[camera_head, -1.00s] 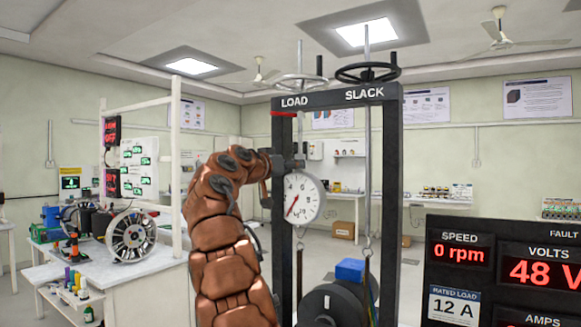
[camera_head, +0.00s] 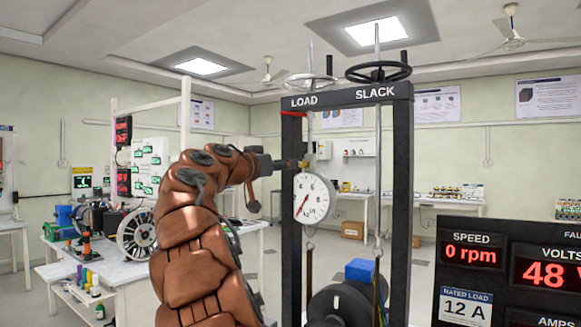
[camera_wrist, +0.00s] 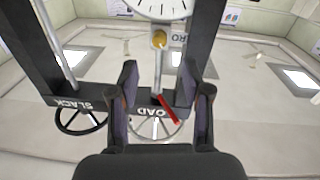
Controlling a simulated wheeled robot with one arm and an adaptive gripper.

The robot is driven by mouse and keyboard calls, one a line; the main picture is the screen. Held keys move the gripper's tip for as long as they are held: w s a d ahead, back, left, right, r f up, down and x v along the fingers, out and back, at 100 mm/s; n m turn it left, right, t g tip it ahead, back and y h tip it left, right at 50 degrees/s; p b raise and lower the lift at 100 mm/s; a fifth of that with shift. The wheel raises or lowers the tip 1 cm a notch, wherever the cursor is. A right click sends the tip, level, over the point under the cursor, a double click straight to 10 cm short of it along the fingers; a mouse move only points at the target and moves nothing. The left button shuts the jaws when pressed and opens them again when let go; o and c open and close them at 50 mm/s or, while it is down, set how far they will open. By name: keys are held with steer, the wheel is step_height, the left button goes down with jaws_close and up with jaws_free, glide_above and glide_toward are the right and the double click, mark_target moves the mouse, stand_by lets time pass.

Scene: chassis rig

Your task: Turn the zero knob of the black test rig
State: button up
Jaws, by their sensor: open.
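The black test rig (camera_head: 400,200) is a tall frame lettered LOAD and SLACK. A round white dial (camera_head: 312,198) hangs inside it, with a red needle pointing to the lower left. The small brass zero knob (camera_head: 304,164) sits just above the dial. In the wrist view, which is upside down, the knob (camera_wrist: 159,39) lies ahead of and roughly centred between my fingertips. My gripper (camera_wrist: 158,82) is open and empty, with a gap to the knob. In the head view my gripper (camera_head: 286,164) reaches in from the left, partly in front of the left post.
A black handwheel (camera_head: 378,72) and a pale handwheel (camera_head: 307,80) top the rig, with a red bar (camera_wrist: 168,108) below the LOAD lettering. A drum (camera_head: 340,304) and blue block (camera_head: 360,269) sit low inside. A display panel (camera_head: 500,275) stands at right.

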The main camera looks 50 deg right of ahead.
steer(key=a, duration=0.4)
steer(key=shift+f, duration=0.1)
stand_by(0.7)
steer(key=s+a+f+n+t+y+p, duration=0.1)
steer(key=s+a+f+n+y+p, duration=0.35)
steer(key=a+f, duration=0.75)
steer(key=s+a+f+n+t+y+p, duration=0.1)
steer(key=s+a+f+n+y, duration=0.5)
steer(key=f, duration=1)
steer(key=s+a+f+n+g+y+p, duration=0.1)
steer(key=s+a+f, duration=0.3)
steer(key=a, duration=0.4)
steer(key=s+a+f+n+g+y+p, duration=0.1)
steer(key=s+a+f+n+y, duration=0.2)
steer(key=a, duration=0.5)
steer(key=s+a+f+n+g+y+p, duration=0.1)
steer(key=s+a+f+n+y, duration=0.1)
steer(key=s+a+f, duration=0.5)
steer(key=shift+s+a+y+p, duration=0.4)
steer(key=shift+s+a+y, duration=0.5)
steer(key=shift+a, duration=0.2)
steer(key=shift+n, duration=0.25)
steer(key=shift+c, duration=0.6)
steer(key=shift+d, duration=0.15)
